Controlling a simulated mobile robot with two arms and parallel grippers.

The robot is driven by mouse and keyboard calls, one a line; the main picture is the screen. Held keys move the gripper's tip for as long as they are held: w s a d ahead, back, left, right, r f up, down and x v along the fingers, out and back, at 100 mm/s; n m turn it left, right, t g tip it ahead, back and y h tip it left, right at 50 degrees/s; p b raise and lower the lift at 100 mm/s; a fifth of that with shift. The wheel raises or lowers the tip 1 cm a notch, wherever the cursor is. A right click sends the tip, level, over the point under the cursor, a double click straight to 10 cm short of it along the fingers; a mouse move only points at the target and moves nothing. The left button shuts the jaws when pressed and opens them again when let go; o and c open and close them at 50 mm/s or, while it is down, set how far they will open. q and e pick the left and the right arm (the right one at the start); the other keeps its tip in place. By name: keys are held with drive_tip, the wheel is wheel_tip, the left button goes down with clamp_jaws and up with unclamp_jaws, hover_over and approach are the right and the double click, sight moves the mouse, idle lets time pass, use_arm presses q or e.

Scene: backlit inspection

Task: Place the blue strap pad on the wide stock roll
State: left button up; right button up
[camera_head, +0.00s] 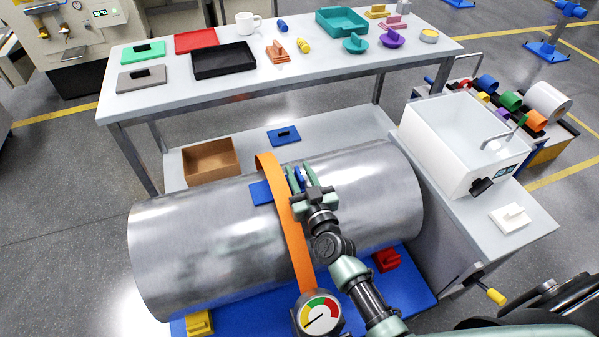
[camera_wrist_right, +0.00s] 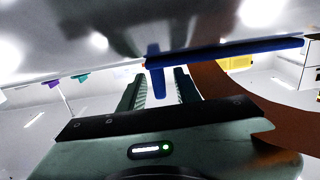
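The wide stock roll (camera_head: 380,190) is a big metal cylinder on a blue base. The blue strap pad (camera_head: 261,193) is at the top of the roll, under the orange strap (camera_head: 286,215); its plate shows left of the strap. My right gripper (camera_head: 301,179) is right of the strap, with the pad's blue handle between its fingers. In the right wrist view, the fingers (camera_wrist_right: 160,88) stand apart around the handle, with a gap beside it. The pad's plate (camera_wrist_right: 245,54) looks close to the roll; contact is hard to tell. My left gripper is not in view.
A gauge (camera_head: 319,313) sits at the strap's front. A second blue handled block (camera_head: 284,136) and a cardboard box (camera_head: 210,161) are behind the roll. The back table (camera_head: 130,104) holds several small items.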

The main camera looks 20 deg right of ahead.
drive_tip(key=shift+r, duration=0.2)
drive_tip(key=s, duration=1.2)
drive_tip(key=shift+d, duration=0.2)
